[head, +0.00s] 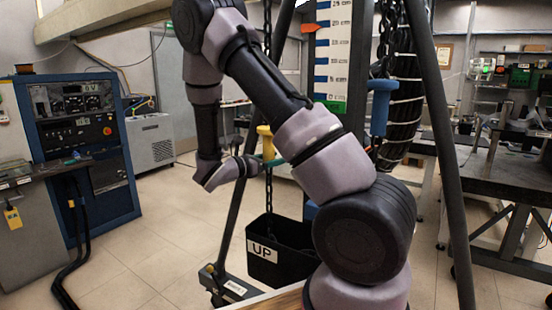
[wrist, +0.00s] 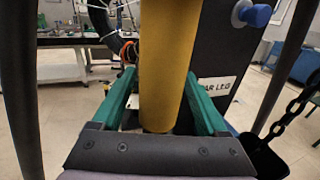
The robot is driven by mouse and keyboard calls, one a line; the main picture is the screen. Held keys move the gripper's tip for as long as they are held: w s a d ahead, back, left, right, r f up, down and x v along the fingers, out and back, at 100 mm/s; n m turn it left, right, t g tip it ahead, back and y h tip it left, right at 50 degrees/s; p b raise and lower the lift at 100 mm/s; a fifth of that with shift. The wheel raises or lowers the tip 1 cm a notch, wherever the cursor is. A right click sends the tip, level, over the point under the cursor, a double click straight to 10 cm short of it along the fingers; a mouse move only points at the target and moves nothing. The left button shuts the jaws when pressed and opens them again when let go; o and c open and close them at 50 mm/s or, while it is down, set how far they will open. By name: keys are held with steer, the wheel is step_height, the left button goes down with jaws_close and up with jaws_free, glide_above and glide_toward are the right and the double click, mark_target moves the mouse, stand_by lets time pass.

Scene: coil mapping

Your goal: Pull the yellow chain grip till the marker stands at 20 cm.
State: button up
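The yellow chain grip (head: 266,143) hangs on a dark chain left of the scale, above a black bin. My gripper (head: 272,161) is at the grip's lower part. The orange marker (head: 309,28) points right at the white scale (head: 334,50), close to the second visible label from the top. Its digits are too blurred to read surely. The scale's top is cut off.
The black bin labelled UP (head: 280,250) stands below the yellow grip. A blue grip (head: 380,105) hangs on another chain to the right. Dark frame legs (head: 440,130) flank the scale. A blue cabinet (head: 85,150) is at left, with open floor (head: 170,235) between.

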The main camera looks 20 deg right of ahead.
steer(key=v, duration=1)
steer(key=shift+a, duration=0.4)
steer(key=s+d+r+m+g+y, duration=0.3)
steer(key=s+m+y, duration=0.2)
steer(key=s+m, duration=0.1)
steer(key=s+d+r+m+g+y, duration=0.3)
steer(key=s+d+m+g+y, duration=0.15)
steer(key=s+m, duration=0.2)
steer(key=s+a+r+m+t+y, duration=0.3)
steer(key=s+r+m+t+y, duration=0.1)
steer(key=r+m+t+y, duration=0.1)
steer(key=s+a+r+m+t+y, duration=0.4)
steer(key=r+m+y, duration=0.1)
steer(key=r+m, duration=0.3)
steer(key=shift+t, duration=0.35)
steer(key=shift+a, duration=0.15)
stand_by(1.5)
